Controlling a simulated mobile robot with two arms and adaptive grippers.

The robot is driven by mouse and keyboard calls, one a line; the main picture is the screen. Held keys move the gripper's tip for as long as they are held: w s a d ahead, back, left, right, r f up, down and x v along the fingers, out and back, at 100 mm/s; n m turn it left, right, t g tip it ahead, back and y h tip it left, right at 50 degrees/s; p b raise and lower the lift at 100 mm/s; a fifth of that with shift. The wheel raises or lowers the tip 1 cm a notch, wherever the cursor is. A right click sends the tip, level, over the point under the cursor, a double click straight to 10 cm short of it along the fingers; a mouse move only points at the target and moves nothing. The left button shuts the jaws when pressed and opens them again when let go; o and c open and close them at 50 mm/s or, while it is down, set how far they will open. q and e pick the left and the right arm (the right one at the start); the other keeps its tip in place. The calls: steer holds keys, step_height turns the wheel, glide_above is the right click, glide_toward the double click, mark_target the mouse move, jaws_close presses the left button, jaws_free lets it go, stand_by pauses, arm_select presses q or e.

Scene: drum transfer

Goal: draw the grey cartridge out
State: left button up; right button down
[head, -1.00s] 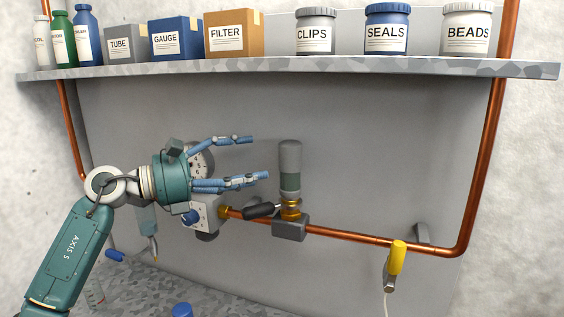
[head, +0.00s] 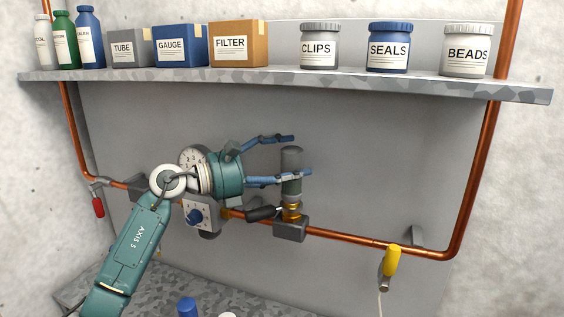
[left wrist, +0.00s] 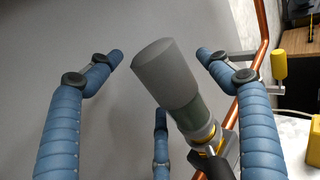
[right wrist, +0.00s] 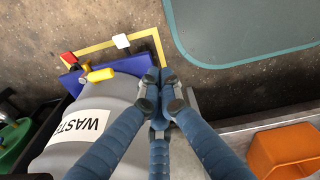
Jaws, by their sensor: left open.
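The grey cartridge (head: 291,158) stands upright with a green lower band, seated in a brass collar (head: 291,211) on the copper pipe. In the left wrist view the cartridge (left wrist: 170,75) is between my open fingers, with clear gaps to the two outer ones. My left gripper (head: 302,155) is open and reaches in from the left at the cartridge's height; one finger passes in front of it. Whether the third finger (left wrist: 160,140) touches it, I cannot tell. My right gripper (right wrist: 158,78) shows only in its wrist view, fingertips together and empty, above a grey waste drum (right wrist: 105,95).
A black lever (head: 263,213) sticks out left of the collar. A dial gauge (head: 192,157) and knob box (head: 202,216) are behind my left arm. The shelf (head: 300,83) with boxes and jars is above. A yellow valve handle (head: 392,260) hangs at right.

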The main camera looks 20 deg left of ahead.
mark_target(290, 147)
arm_select(q)
steer(key=shift+d, duration=0.1)
steer(key=c, duration=1.5)
steer(key=shift+r+p, duration=0.3)
steer(key=shift+r, duration=0.25)
steer(key=shift+r+p, duration=0.3)
steer(key=shift+r, duration=0.2)
steer(key=shift+r+p, duration=0.7)
steer(key=shift+r, duration=0.4)
arm_select(e)
steer(key=shift+s+a+r, duration=0.3)
steer(key=shift+s+r, duration=0.05)
steer(key=shift+r, duration=0.25)
steer(key=shift+s+a+r, duration=0.3)
steer(key=shift+s+r, duration=0.05)
steer(key=shift+r, duration=0.25)
steer(key=shift+a, duration=0.1)
